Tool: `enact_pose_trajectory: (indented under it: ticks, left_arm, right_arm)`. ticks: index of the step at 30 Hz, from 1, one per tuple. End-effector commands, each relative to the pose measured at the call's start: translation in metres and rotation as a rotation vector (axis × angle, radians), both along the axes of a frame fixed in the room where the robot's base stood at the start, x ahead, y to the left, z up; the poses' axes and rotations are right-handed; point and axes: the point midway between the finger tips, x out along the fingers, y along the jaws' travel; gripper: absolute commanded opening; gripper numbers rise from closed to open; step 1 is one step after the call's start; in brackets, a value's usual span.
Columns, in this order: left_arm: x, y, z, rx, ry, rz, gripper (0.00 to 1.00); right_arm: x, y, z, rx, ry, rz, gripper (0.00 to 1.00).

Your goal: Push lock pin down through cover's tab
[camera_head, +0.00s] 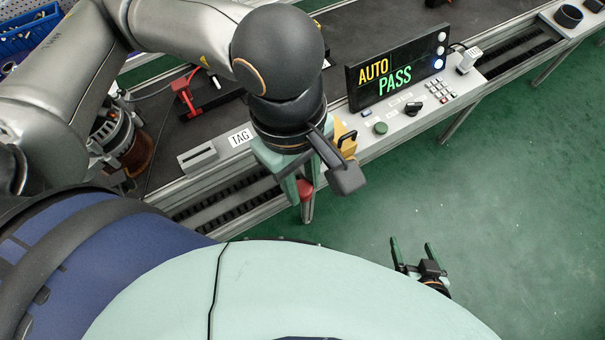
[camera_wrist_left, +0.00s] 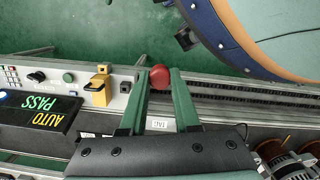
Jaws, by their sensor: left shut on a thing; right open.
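My left gripper (camera_head: 304,184) is shut on a round red knob (camera_head: 306,191) in front of the console's near edge. In the left wrist view the red knob (camera_wrist_left: 159,75) sits between the two green fingertips of the left gripper (camera_wrist_left: 160,82); anything below the knob is hidden. A yellow bracket-like piece (camera_head: 346,138) stands on the console beside the gripper, partly covered by it. It also shows in the left wrist view (camera_wrist_left: 98,90). I cannot clearly make out the cover's tab. My right gripper (camera_head: 420,255) is open and empty over the green floor.
A display reading AUTO PASS (camera_head: 396,72) stands on the console behind buttons and a knob. A TAG label (camera_head: 240,137) lies left of the gripper. An alternator (camera_wrist_left: 290,155) shows at the wrist view's lower right. The green floor is clear.

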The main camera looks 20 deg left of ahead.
Motion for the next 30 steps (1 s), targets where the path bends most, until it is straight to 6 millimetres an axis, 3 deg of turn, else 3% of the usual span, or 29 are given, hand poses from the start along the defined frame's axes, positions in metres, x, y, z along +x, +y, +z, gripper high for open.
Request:
enact_pose_trajectory:
  ticks: [18, 30]
  left_arm:
    - [0.000, 0.000, 0.032, 0.000, -0.001, 0.000, 0.00]
    - [0.001, -0.001, 0.034, 0.001, 0.001, 0.002, 0.00]
  right_arm:
    - [0.000, 0.000, 0.017, 0.000, 0.000, 0.000, 0.90]
    - [0.000, 0.000, 0.018, 0.000, 0.000, 0.000, 0.90]
